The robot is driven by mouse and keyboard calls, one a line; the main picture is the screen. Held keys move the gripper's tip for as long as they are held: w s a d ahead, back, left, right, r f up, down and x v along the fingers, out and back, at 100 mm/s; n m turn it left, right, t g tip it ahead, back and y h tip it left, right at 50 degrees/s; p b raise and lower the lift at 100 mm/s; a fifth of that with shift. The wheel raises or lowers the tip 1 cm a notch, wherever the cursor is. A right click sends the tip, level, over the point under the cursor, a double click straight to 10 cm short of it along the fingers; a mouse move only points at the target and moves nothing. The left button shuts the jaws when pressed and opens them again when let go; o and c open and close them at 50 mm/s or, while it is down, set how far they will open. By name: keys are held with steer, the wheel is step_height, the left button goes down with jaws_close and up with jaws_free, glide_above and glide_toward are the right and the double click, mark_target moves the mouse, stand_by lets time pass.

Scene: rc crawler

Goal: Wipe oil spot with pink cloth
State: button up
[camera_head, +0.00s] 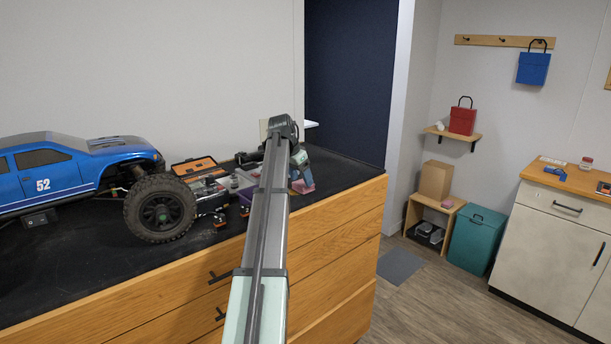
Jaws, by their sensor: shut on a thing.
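My gripper (301,177) is at the right part of the black worktop (335,171), partly behind my own arm. It points down and is shut on the pink cloth (305,188), of which only a small part shows below the fingers. The cloth is at or just above the worktop surface; I cannot tell whether it touches. I cannot make out an oil spot; it may be hidden behind my arm or under the cloth.
A blue RC truck (60,174) with a big black wheel (160,208) fills the worktop's left. An orange and black toolbox (198,168) and small parts trays (240,181) stand between truck and gripper. The worktop right of the gripper is clear up to its edge.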

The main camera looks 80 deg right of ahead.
steer(key=shift+w+a, duration=1.95)
steer(key=shift+a, duration=0.05)
steer(key=shift+w+d, duration=0.1)
steer(key=shift+w, duration=0.1)
steer(key=shift+s+d, duration=3.3)
steer(key=shift+s, duration=0.05)
steer(key=shift+w+a, duration=3.25)
steer(key=shift+a, duration=0.1)
step_height(320, 180, up, 2)
steer(key=shift+w+d+r, duration=0.1)
steer(key=shift+d+r, duration=0.05)
steer(key=shift+r, duration=0.35)
step_height(320, 180, up, 5)
steer(key=shift+r, duration=0.1)
